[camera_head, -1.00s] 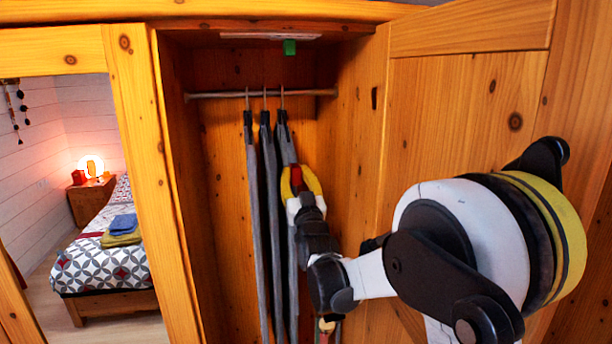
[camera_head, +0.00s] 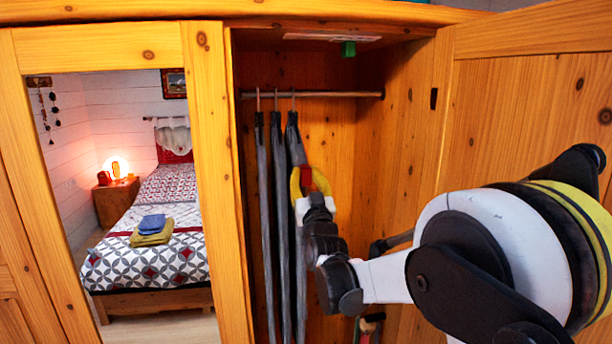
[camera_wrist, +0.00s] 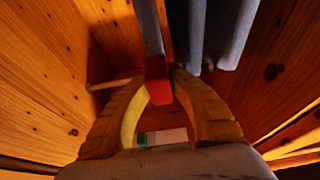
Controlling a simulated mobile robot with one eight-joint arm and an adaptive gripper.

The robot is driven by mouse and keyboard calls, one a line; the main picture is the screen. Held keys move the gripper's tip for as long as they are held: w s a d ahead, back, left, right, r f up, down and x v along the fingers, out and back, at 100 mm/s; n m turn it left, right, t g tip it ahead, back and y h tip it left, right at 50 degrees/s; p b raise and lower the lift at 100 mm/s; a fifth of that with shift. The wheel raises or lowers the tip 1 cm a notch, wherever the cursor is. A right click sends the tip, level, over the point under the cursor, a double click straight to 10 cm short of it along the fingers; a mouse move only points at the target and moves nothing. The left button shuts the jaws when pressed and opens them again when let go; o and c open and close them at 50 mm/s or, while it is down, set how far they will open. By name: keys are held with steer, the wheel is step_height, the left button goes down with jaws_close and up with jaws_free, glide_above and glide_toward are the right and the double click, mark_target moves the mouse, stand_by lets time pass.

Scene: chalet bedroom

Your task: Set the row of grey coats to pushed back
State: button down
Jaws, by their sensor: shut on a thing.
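A row of grey coats (camera_head: 280,215) hangs side by side from hooks on the wooden rail (camera_head: 345,95) in the open wardrobe. They hang near the left end of the rail, with bare rail to their right. My gripper (camera_head: 309,182) is at the right-hand coat, about a third of the way down it. In the wrist view, its yellow fingers (camera_wrist: 166,82) close around a red piece on the front edge of a grey coat (camera_wrist: 150,30). Whether that piece is part of the coat cannot be told. Other coats hang beside it.
The wardrobe's right wall (camera_head: 400,150) and open door (camera_head: 530,130) stand on the right, close to my arm. A frame panel with a mirror (camera_head: 100,190) is at the left, showing a bed. A green block (camera_head: 348,48) is under the wardrobe top.

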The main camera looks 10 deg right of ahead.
steer(key=c, duration=1.4)
jaws_free()
steer(key=shift+a, duration=0.15)
steer(key=shift+o, duration=1.1)
steer(key=shift+a, duration=0.2)
steer(key=shift+d, duration=0.15)
steer(key=v, duration=1.2)
